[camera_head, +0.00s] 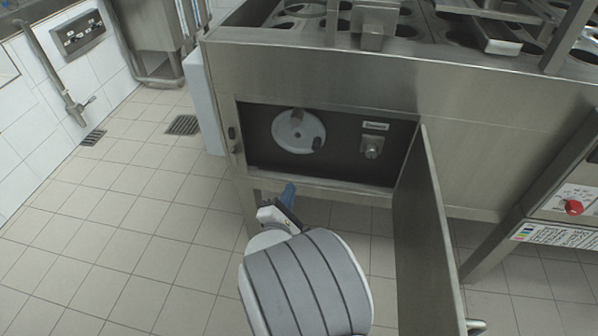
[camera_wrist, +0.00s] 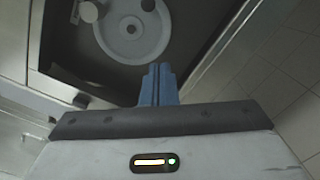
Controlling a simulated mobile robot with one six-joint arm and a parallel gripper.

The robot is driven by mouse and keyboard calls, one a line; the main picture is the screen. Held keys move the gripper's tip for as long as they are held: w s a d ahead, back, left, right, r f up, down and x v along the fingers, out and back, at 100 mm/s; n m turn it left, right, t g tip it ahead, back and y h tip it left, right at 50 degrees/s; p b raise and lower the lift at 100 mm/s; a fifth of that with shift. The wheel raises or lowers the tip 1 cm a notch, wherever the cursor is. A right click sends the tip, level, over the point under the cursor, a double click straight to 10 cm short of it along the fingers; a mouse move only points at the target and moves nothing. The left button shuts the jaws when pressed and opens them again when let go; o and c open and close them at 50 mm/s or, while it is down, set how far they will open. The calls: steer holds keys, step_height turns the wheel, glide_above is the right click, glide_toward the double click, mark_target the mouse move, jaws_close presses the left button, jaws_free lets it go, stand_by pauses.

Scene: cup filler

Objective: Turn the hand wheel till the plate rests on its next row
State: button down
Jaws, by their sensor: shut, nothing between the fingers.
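The hand wheel (camera_head: 299,131) is a pale disc inside the open dark recess of the steel machine. It has a dark knob at its lower right in the head view. It also shows in the wrist view (camera_wrist: 131,34), near the top, with its rim cut by the frame's upper edge. My gripper (camera_head: 289,190) is below the recess and in front of it, apart from the wheel. In the wrist view its blue fingers (camera_wrist: 158,78) are together and empty, pointing toward the recess. The plate with round openings (camera_head: 405,28) lies on top of the machine, partly cut off.
The open steel door (camera_head: 425,230) hangs at the recess's right side. A small knob (camera_head: 371,147) under a label sits right of the wheel. A red button (camera_head: 573,207) is on a panel at far right. Tiled floor (camera_head: 120,250) is clear at left.

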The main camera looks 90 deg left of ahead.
mark_target(321, 134)
steer(key=w+d+r+m+g+p, duration=0.1)
steer(key=w+r+m+p, duration=0.4)
steer(key=m, duration=0.9)
steer(key=w+d+r+m+p, duration=0.1)
steer(key=w+r+m+p, duration=0.15)
steer(key=r+m, duration=0.75)
steer(key=a+f+m, duration=0.1)
steer(key=a+f, duration=0.1)
steer(key=a, duration=0.1)
steer(key=a+f+m+b, duration=0.1)
steer(key=a+f+m, duration=0.1)
steer(key=a+f, duration=0.1)
steer(key=a+f+m, duration=0.1)
steer(key=a+f, duration=0.1)
steer(key=a, duration=0.2)
steer(key=shift+w+a+f+h, duration=0.15)
steer(key=shift+w+a+h, duration=0.1)
steer(key=shift+a+h, duration=0.1)
steer(key=shift+s+a+f, duration=0.1)
steer(key=shift+f, duration=0.15)
